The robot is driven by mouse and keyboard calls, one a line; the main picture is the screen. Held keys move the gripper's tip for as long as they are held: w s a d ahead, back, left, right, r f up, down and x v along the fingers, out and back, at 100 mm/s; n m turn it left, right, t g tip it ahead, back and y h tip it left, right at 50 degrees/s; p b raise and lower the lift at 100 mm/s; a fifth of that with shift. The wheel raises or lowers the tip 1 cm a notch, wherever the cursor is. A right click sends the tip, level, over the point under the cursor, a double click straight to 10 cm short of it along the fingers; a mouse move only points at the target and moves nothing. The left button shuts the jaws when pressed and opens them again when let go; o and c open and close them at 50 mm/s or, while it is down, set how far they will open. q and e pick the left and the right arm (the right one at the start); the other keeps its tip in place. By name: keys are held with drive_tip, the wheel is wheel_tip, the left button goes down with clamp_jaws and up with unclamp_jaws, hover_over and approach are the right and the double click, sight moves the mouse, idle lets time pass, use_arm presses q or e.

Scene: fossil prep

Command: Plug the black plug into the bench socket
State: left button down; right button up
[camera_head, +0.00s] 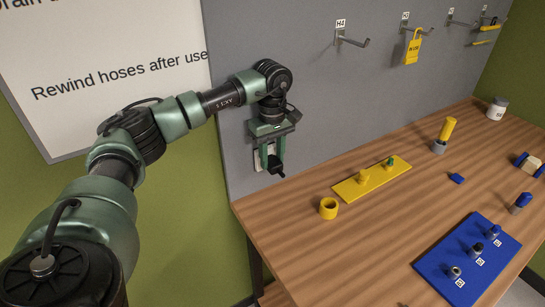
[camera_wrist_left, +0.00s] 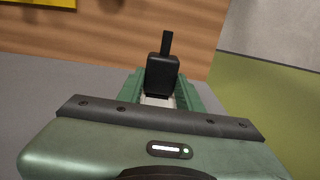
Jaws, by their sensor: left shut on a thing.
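My left gripper (camera_head: 271,158) is shut on the black plug (camera_head: 275,168), close to the grey panel above the left end of the bench. In the left wrist view the black plug (camera_wrist_left: 163,75) sits between the green fingertips (camera_wrist_left: 160,97), with a narrow black part sticking out beyond it. A pale plate with a dark part (camera_head: 257,160) shows on the panel just left of the fingers; it may be the bench socket, but the gripper partly hides it. I cannot tell whether the plug touches it. My right gripper is not in view.
The bench's left corner is clear.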

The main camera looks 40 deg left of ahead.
use_arm(q)
drive_tip(key=shift+a+r, duration=0.1)
drive_tip(key=shift+r, duration=0.05)
drive_tip(key=c, duration=0.9)
unclamp_jaws()
drive_tip(key=shift+o, duration=0.2)
drive_tip(key=s+d, duration=0.2)
drive_tip(key=d, duration=0.4)
drive_tip(key=shift+s+d+p, duration=0.25)
drive_tip(key=shift+s+p, duration=0.05)
drive_tip(key=shift+s, duration=0.05)
